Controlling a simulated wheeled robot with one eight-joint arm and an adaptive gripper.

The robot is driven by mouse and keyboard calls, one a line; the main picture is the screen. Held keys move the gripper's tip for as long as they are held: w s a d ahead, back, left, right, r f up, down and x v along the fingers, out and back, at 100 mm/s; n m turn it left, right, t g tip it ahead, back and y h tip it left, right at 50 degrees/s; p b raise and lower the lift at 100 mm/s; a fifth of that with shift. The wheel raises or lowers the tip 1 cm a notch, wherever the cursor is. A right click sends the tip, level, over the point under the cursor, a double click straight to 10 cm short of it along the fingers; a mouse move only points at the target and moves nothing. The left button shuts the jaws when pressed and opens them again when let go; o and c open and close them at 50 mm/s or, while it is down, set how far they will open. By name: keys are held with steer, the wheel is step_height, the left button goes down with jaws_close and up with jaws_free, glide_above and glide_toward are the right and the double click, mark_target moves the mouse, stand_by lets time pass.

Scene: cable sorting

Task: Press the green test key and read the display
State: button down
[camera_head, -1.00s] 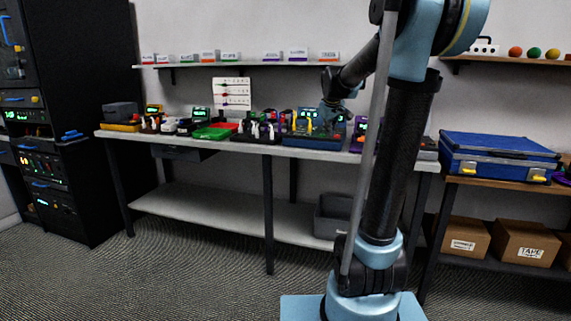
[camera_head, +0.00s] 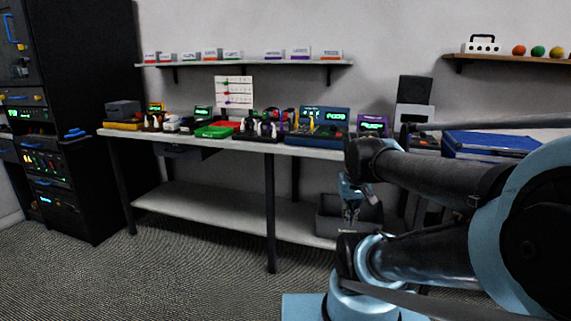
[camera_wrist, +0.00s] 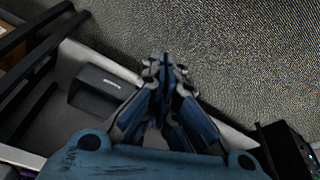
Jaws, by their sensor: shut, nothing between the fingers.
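A blue tester (camera_head: 313,110) stands toward the right of the workbench top in the head view. Its upright panel carries a lit green display (camera_head: 336,118); its characters are too small to read surely. I cannot make out the green test key at this size. My gripper (camera_head: 350,218) hangs pointing down in front of the bench, below the tabletop and well apart from the tester. In the wrist view my gripper (camera_wrist: 163,72) is shut and empty, with its fingers together over the floor.
The workbench (camera_head: 215,142) holds trays, cables and several devices with lit displays. A grey bin (camera_head: 328,215) on the lower shelf is behind my gripper. A blue case (camera_head: 470,142) sits at the right, partly hidden by my arm. Open carpet (camera_head: 190,260) lies in front.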

steer(key=shift+m+g, duration=0.3)
steer(key=shift+m, duration=0.1)
steer(key=s+f, duration=0.4)
steer(key=shift+s+a, duration=0.1)
steer(key=shift+s, duration=0.15)
steer(key=shift+w, duration=0.1)
steer(key=shift+w+f, duration=0.15)
steer(key=shift+w, duration=0.2)
